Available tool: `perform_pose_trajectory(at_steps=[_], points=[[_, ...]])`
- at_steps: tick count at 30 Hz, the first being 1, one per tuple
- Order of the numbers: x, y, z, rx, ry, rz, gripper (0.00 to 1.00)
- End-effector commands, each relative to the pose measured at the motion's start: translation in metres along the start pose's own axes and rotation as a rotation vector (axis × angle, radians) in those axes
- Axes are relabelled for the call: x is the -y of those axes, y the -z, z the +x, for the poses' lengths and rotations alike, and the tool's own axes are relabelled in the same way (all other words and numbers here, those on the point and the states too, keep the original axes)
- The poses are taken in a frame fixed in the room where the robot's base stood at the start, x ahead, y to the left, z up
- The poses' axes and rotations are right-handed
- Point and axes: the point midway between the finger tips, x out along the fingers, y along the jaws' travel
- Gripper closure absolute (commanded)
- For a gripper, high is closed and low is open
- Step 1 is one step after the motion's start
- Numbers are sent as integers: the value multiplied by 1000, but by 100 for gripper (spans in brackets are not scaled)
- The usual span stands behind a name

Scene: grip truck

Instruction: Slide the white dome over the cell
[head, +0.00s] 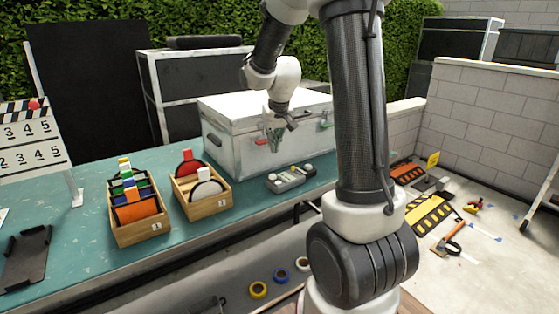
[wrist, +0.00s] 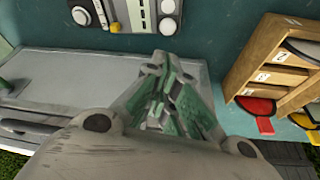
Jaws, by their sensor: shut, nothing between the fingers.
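A small grey device (head: 290,179) lies on the teal table in front of the white case. Pale round parts show near both its ends. In the wrist view, the device (wrist: 147,14) is cut off at the top edge, with white round parts (wrist: 81,16) and a yellow bit beside it. I cannot tell which round part is the white dome, or make out the cell. My gripper (head: 274,144) is shut and empty above the front of the case, apart from the device. In the wrist view, its fingers (wrist: 166,72) point towards the table.
A white hard case (head: 228,130) stands close behind the device. Two wooden boxes, one of coloured pieces (head: 140,230) and one of red and white discs (head: 207,207), stand left of it. A clapperboard (head: 35,140) and black tray (head: 27,258) are farther left. Bare table lies between.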

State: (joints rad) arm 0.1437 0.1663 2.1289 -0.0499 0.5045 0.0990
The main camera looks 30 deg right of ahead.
Motion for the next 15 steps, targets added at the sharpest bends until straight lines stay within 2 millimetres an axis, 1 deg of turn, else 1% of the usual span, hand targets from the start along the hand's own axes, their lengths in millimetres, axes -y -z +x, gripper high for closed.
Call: perform_pose_trajectory(at_steps=[5, 8, 15], points=[[0, 3, 11, -14, 1, 8, 100], [0, 2, 27, -12, 1, 8, 100], [0, 3, 71, -11, 1, 8, 100]])
